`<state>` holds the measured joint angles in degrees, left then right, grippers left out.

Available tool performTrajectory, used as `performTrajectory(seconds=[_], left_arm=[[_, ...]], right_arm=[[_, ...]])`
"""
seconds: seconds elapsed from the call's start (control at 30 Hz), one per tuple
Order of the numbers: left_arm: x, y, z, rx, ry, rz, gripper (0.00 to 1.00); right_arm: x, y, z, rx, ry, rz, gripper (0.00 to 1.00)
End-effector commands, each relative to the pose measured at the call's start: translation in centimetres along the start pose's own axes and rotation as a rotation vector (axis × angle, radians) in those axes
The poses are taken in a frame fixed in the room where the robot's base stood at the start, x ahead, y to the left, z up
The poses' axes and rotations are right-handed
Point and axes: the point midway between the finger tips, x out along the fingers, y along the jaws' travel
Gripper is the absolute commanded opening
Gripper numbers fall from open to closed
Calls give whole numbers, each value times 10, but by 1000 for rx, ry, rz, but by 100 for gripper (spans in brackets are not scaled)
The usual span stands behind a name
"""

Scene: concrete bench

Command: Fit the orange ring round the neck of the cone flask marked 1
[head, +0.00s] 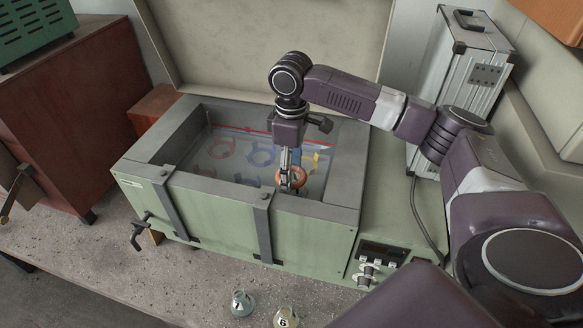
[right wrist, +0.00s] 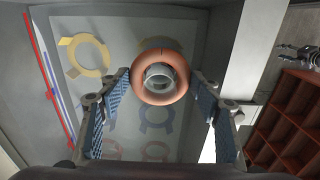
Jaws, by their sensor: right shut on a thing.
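My right gripper (head: 290,172) points down into the bath and is shut on the orange ring (head: 301,177). In the right wrist view the ring (right wrist: 140,91) sits between the two fingertips (right wrist: 160,78). A grey round mouth (right wrist: 160,72), likely a flask neck, shows through the ring's hole, roughly centred. I cannot tell whether the ring is around that neck or just above it. The flask's body and any number on it are hidden. My left gripper is in neither view.
The green bath (head: 300,235) has thick grey walls close around my right gripper. Its floor bears coloured ring-shaped marks (head: 222,148). Flasks marked 7 (head: 241,304) and 6 (head: 286,317) stand on the bench in front. A metal case (head: 460,80) stands at the right.

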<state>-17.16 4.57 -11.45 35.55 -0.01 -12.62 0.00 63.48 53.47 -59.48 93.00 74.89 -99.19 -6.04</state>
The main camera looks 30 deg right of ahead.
Motion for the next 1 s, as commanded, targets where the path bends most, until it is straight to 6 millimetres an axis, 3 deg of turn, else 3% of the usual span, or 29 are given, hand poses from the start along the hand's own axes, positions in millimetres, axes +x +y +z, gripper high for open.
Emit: performTrajectory(seconds=[0.5, 0.53, 0.7, 0.9, 1.0], left_arm=[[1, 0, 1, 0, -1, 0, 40], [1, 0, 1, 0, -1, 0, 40], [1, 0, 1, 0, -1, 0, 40], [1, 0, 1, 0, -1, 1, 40], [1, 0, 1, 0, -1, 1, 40]], right_arm=[[13, 0, 0, 0, 1, 1, 28], [12, 0, 0, 0, 1, 1, 61], [12, 0, 0, 0, 1, 1, 78], [12, 0, 0, 0, 1, 1, 78], [13, 0, 0, 0, 0, 0, 89]])
